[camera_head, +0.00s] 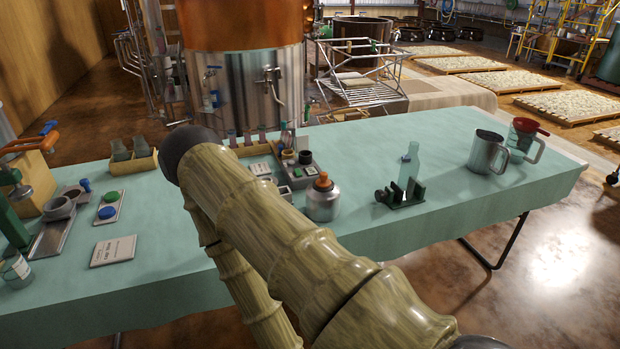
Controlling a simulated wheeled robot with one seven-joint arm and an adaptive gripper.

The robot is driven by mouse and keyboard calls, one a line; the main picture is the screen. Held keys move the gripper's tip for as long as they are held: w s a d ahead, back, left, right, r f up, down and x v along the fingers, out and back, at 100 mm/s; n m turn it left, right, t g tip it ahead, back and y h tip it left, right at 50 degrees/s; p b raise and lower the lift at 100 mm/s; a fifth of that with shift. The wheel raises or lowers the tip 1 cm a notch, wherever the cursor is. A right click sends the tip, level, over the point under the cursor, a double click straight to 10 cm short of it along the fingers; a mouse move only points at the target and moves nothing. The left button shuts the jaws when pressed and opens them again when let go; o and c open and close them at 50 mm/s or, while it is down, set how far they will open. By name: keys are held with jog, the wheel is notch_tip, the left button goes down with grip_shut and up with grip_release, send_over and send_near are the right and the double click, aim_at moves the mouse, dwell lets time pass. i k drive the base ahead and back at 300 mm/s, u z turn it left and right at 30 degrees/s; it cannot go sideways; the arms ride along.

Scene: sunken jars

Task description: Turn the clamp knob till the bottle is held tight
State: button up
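A translucent green bottle (413,162) stands upright on the right half of the table. A small dark green clamp (407,200) is at its foot, with upright jaws on the near side of the bottle's lower part. I cannot tell whether the jaws touch the bottle. A dark round knob (380,195) appears at the clamp's left end. My arm crosses the picture from the lower right to a dark joint at upper left. My gripper is not in view, so its state does not show.
A grey jar with an orange cap (323,199) stands left of the clamp. A metal pitcher (487,152) and a clear jug with a red funnel (523,137) stand to the right. The cloth-covered table (455,215) is bare around the clamp's front. Small parts and trays fill the left half.

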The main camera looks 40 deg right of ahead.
aim_at(380, 195)
jog(key=u, duration=0.8)
jog(key=i, duration=1)
jog(key=z, duration=2.15)
